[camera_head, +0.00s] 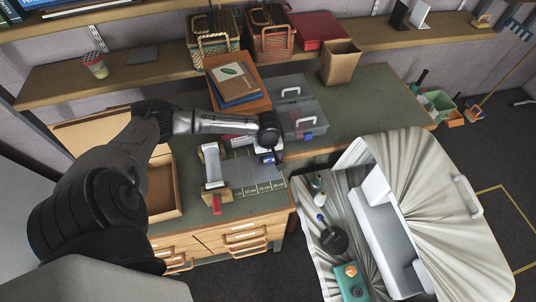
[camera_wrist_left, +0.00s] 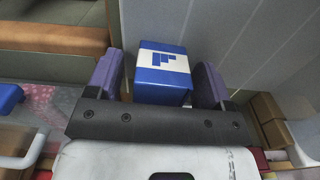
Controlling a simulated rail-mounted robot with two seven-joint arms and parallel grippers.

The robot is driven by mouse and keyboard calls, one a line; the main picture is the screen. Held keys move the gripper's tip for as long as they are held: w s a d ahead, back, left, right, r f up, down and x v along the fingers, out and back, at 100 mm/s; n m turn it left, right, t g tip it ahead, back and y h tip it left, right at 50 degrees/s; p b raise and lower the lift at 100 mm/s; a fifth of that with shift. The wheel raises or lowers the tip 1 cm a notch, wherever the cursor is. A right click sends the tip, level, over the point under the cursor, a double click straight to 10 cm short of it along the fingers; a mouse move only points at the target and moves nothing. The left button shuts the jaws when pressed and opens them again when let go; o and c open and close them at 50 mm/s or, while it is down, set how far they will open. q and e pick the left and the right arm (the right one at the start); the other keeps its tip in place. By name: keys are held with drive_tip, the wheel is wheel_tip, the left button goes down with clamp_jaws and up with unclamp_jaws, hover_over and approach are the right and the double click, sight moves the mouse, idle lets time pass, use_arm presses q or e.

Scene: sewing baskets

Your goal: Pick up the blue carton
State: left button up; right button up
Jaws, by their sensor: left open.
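The blue carton (camera_wrist_left: 162,72) has a white band with a blue mark and stands between the two purple fingers of my left gripper (camera_wrist_left: 160,80) in the left wrist view. The fingers are open, one at each side of it, with a narrow gap visible on the left; I cannot tell if the right finger touches. In the head view, my left gripper (camera_head: 267,156) is over the green desk, right of the cutting mat's upper part, and mostly hides the carton. My right gripper is not in view.
A grey gridded mat (camera_head: 258,180) and a wooden holder with a white roll (camera_head: 213,164) lie close to the left gripper. Clear plastic cases (camera_head: 304,121) and a book stack (camera_head: 237,84) stand behind. Wicker baskets (camera_head: 213,43) sit on the shelf.

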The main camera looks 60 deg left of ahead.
use_arm(q)
drive_tip(key=shift+f, duration=0.1)
drive_tip(key=c, duration=1)
